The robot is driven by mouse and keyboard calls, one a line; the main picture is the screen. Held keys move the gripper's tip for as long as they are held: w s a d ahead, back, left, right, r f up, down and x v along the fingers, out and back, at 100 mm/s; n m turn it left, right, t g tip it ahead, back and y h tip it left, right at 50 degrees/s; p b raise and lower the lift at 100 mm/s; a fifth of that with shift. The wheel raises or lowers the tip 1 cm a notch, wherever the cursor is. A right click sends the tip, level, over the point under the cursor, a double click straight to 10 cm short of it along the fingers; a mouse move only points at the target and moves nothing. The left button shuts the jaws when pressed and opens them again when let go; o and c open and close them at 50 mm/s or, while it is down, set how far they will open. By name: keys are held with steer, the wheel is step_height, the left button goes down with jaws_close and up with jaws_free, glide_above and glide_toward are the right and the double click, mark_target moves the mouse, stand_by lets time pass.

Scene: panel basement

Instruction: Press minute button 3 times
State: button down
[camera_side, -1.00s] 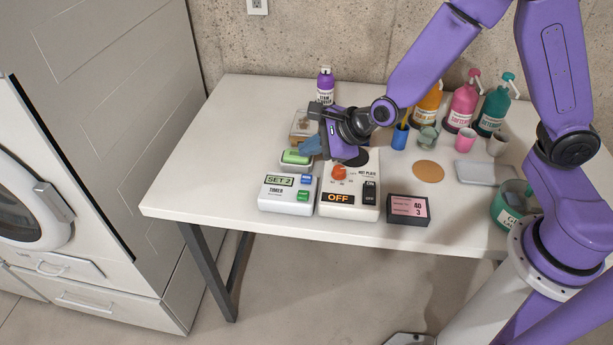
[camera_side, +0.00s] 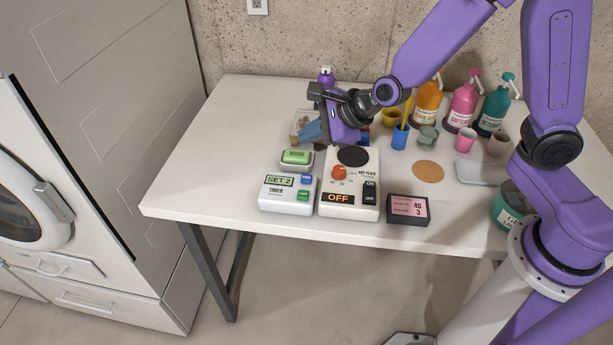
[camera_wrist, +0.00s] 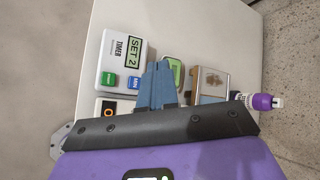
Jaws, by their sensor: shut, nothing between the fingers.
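The white timer (camera_side: 287,204) sits near the front of the table, and its display reads "SET 2". Its blue minute button (camera_side: 306,179) is at the upper right of its face, with a green button (camera_side: 303,195) below. In the wrist view the timer (camera_wrist: 112,67) shows at the upper left, with the blue button (camera_wrist: 134,83) marked "MIN" beside my fingers. My gripper (camera_side: 306,133) is shut and empty, its blue fingers above the table behind the timer, apart from the button. In the wrist view the blue fingers (camera_wrist: 157,86) are together.
A hot plate (camera_side: 349,187) reading "OFF" stands right of the timer. A green-topped block (camera_side: 297,158) lies behind it. A dark box with a pink label (camera_side: 408,209) is at the front right. Bottles (camera_side: 464,103) and cups stand at the back right.

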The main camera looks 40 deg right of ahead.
mark_target(310, 179)
stand_by(0.4)
steer(key=shift+f, duration=4.3)
steer(key=shift+f, duration=0.15)
steer(key=shift+f, duration=0.3)
steer(key=shift+f, duration=0.45)
steer(key=shift+r, duration=0.9)
steer(key=shift+r, duration=0.1)
steer(key=shift+r, duration=2.4)
